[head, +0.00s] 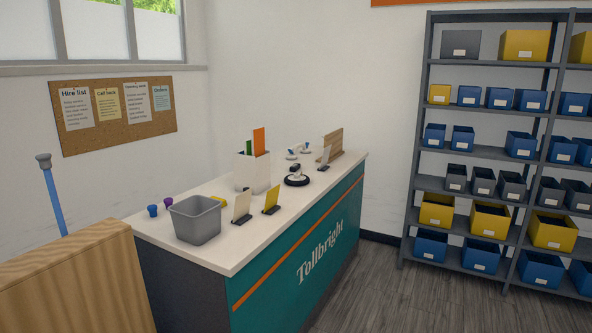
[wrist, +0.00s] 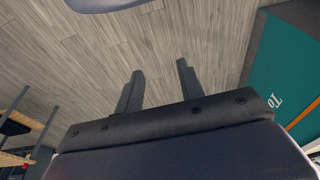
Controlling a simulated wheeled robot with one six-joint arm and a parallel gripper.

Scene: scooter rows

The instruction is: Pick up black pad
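No thing in view is plainly a separate black pad. The nearest match is a round black base (head: 297,181) on the white counter top (head: 225,243), with a small black-and-white item standing on it. My gripper (wrist: 160,67) shows in the wrist view with its two dark fingers apart and nothing between them. It is over the wood-plank floor, with the teal counter front (wrist: 285,75) to its right. My gripper is not in the head view.
The counter also holds a grey bin (head: 196,220), a yellow card stand (head: 272,199), a cream card stand (head: 241,206) and a white holder (head: 252,172). A shelf rack (head: 424,130) with blue, grey and yellow bins stands at right. Floor (head: 385,285) between them is clear.

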